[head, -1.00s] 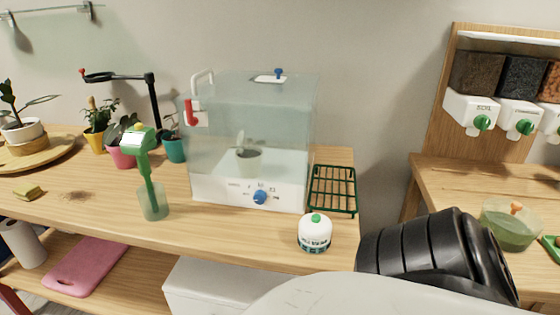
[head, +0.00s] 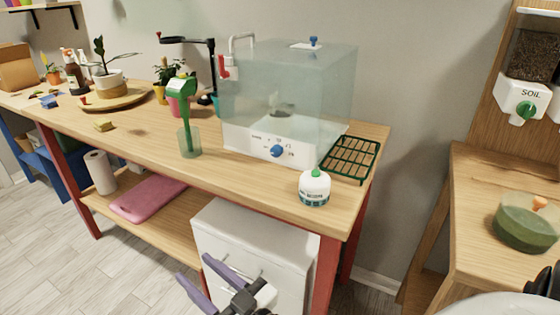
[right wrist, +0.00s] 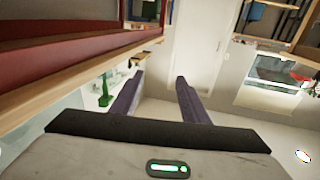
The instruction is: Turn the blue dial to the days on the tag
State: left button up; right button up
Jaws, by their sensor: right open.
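The blue dial (head: 277,151) is on the white front panel (head: 255,143) of a clear tank (head: 285,90) on the wooden bench. Small marks surround the dial, too small to read. A potted plant (head: 281,108) shows dimly inside the tank. I cannot make out a tag with readable days. My right gripper (head: 195,267) is open and empty, low in front of the bench, well below the dial and apart from it. Its two purple fingers also show spread in the right wrist view (right wrist: 160,76). My left gripper is not in view.
A green tool in a cup (head: 188,140) stands left. A white cabinet (head: 252,240) is under the bench. The bench front before the dial is mostly clear.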

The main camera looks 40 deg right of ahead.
jog(key=w+d+r+m+t+h+b, duration=0.1)
jog(key=w+d+r+m+t+h, duration=0.2)
jog(key=d+r+h, duration=0.4)
jog(key=w+d+r+m+t+h+b, duration=0.1)
jog(key=w+d+r+m+t+h, duration=0.15)
jog(key=r+m+h, duration=0.55)
jog(key=s+d+r+m+g+h+b, duration=0.25)
jog(key=d+r+m+g+h, duration=0.35)
jog(key=d+m+g+h, duration=0.35)
jog(key=g+y+b, duration=0.3)
jog(key=g+y, duration=0.4)
jog(key=y, duration=0.2)
send_near(274, 153)
jog(key=shift+s+a+r+n, duration=0.4)
jog(key=shift+s+a+n, duration=0.05)
jog(key=shift+s+a, duration=0.3)
jog(key=shift+w+f, duration=0.15)
jog(key=b+x, duration=0.1)
jog(key=x, duration=0.7)
jog(key=shift+w+d+b, duration=0.1)
jog(key=shift+d+b, duration=0.05)
jog(key=shift+b, duration=0.25)
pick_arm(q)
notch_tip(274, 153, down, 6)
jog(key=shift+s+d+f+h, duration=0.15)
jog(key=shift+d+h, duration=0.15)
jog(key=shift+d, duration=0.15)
pick_arm(e)
jog(key=shift+x, duration=0.75)
